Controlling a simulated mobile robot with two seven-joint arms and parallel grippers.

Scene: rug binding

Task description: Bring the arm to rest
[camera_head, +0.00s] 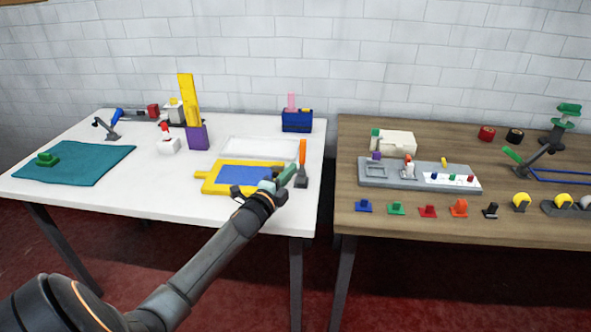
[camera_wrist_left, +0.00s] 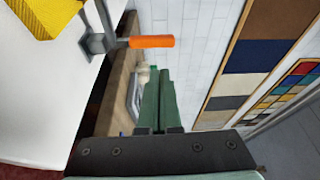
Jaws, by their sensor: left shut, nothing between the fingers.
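My left arm (camera_head: 215,255) reaches up from the lower left over the white table's front right part. My left gripper (camera_head: 284,176) is shut and empty, above the right edge of the blue and yellow frame (camera_head: 242,176). Its green fingers (camera_wrist_left: 159,100) lie together in the left wrist view. A grey stand with an orange handle (camera_head: 302,154) is close beside the fingertips; it also shows in the left wrist view (camera_wrist_left: 152,42). I cannot tell whether they touch. My right gripper is not in view.
The white table (camera_head: 120,205) holds a teal cloth (camera_head: 75,163), a purple holder with a yellow piece (camera_head: 197,137) and a blue box (camera_head: 297,121). A gap separates it from the wooden table (camera_head: 370,222), which holds a grey tray (camera_head: 375,172) and several small coloured parts.

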